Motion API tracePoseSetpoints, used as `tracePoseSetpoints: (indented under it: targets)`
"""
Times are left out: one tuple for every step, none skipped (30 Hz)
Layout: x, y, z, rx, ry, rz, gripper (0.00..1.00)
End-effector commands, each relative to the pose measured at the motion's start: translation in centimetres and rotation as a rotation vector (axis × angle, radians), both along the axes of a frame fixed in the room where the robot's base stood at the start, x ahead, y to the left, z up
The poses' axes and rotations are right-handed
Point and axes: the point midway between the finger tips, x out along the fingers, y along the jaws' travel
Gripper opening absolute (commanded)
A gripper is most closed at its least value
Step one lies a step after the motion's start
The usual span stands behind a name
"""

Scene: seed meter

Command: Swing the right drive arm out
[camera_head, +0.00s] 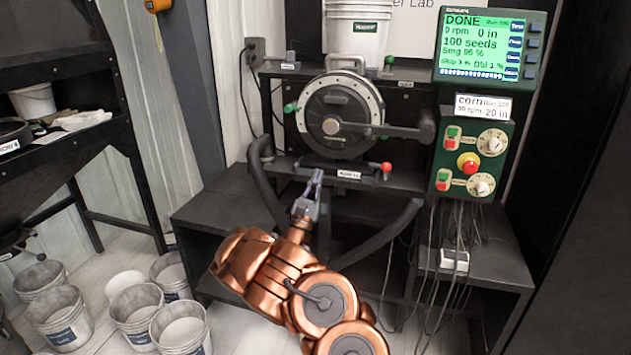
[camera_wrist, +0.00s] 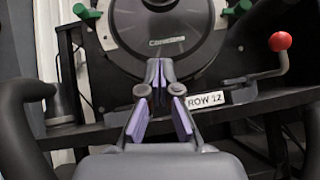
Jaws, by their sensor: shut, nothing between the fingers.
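The seed meter (camera_head: 316,122) is a round dark disc housing with a pale graduated rim, upright on a black stand. It also fills the top of the wrist view (camera_wrist: 165,35). A dark grey arm (camera_head: 385,130), which looks like the right drive arm, runs level across the meter's front to a thick end at the right. I cannot make this arm out in the wrist view. My gripper (camera_head: 318,174) is below and left of the arm, in front of the stand's lower ledge. In the wrist view my gripper (camera_wrist: 160,70) has its fingertips together and empty.
A red-knobbed lever (camera_head: 386,168) sits on the ledge below the arm. A green control box (camera_head: 470,155) with knobs and buttons stands close to the arm's right end, under a screen (camera_head: 490,47) reading DONE. Dark hoses (camera_head: 385,237) curve below. Several buckets (camera_head: 60,318) stand on the floor at left.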

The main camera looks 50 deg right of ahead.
Motion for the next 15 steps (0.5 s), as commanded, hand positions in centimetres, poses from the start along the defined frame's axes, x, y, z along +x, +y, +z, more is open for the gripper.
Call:
tracePoseSetpoints:
  targets:
    - [-0.1,-0.7,0.8,0.000,-0.004,-0.002,0.00]
    - [0.0,-1.1,1.2,-0.001,-0.003,-0.002,0.00]
    - [0.2,-1.5,1.6,0.001,-0.004,-0.002,0.00]
    - [0.3,-1.9,1.9,0.001,-0.004,0.000,0.00]
    - [0.3,-2.3,2.3,0.000,-0.005,-0.001,0.00]
    - [0.5,-2.6,2.8,-0.001,-0.004,0.000,0.00]
    - [0.5,-3.0,3.1,-0.002,-0.004,0.000,0.00]
    - [0.6,-3.3,3.4,-0.001,-0.003,0.000,0.00]
    - [0.7,-3.8,3.8,-0.001,-0.003,-0.001,0.00]
    - [0.7,-4.1,4.1,-0.002,-0.003,-0.001,0.00]
    - [0.8,-4.4,4.5,-0.002,-0.002,0.000,0.00]
    - [0.8,-4.5,5.0,-0.004,-0.002,0.000,0.00]
    - [0.8,-4.4,5.4,-0.003,0.000,0.000,0.00]
    - [0.8,-4.4,5.8,-0.003,0.000,0.001,0.00]
    - [0.7,-4.4,6.2,-0.003,0.000,0.001,0.00]
